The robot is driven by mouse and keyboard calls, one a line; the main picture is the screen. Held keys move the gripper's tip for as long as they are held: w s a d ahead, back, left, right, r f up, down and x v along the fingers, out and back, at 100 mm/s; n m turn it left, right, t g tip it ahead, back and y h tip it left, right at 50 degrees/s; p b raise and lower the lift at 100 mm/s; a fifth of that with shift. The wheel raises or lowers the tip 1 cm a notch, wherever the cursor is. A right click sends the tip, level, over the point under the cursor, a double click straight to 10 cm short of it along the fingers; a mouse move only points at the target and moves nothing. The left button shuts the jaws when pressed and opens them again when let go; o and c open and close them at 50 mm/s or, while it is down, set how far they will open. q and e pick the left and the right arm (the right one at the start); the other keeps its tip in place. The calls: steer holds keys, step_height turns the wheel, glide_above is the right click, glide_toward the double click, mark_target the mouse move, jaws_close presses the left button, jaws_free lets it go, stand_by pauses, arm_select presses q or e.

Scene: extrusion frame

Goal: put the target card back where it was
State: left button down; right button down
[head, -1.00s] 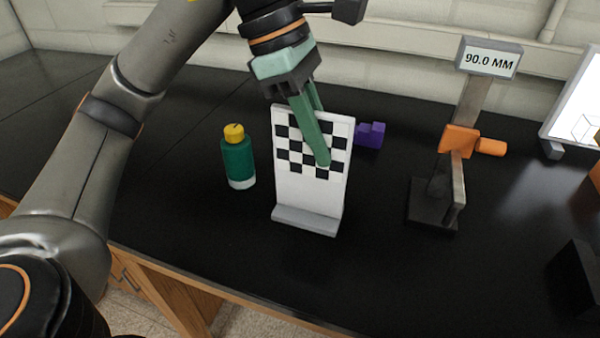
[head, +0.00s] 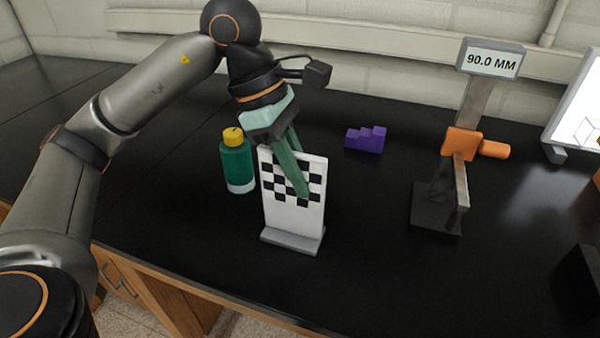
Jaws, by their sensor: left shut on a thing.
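The target card (head: 291,219) is a white upright panel with a black checker pattern on its upper part and a grey foot. It is upright at the front of the black table in the head view. My left gripper (head: 300,190) comes down from above and is shut on the card's upper part, one green finger across the checkered face. The other finger is mostly hidden behind the card. I cannot tell whether the foot touches the table. My right gripper is not in view.
A green bottle with a yellow cap (head: 236,163) stands close to the card's left. A purple stepped block (head: 366,139) lies behind right. A height gauge (head: 462,142) with an orange slider reads 90.0 MM on the right. The table (head: 375,260) is clear between card and gauge.

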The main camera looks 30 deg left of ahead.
arm_select(q)
steer(key=c, duration=0.9)
jaws_free()
steer(key=shift+f, duration=0.1)
steer(key=p+v, duration=0.2)
steer(key=v, duration=1)
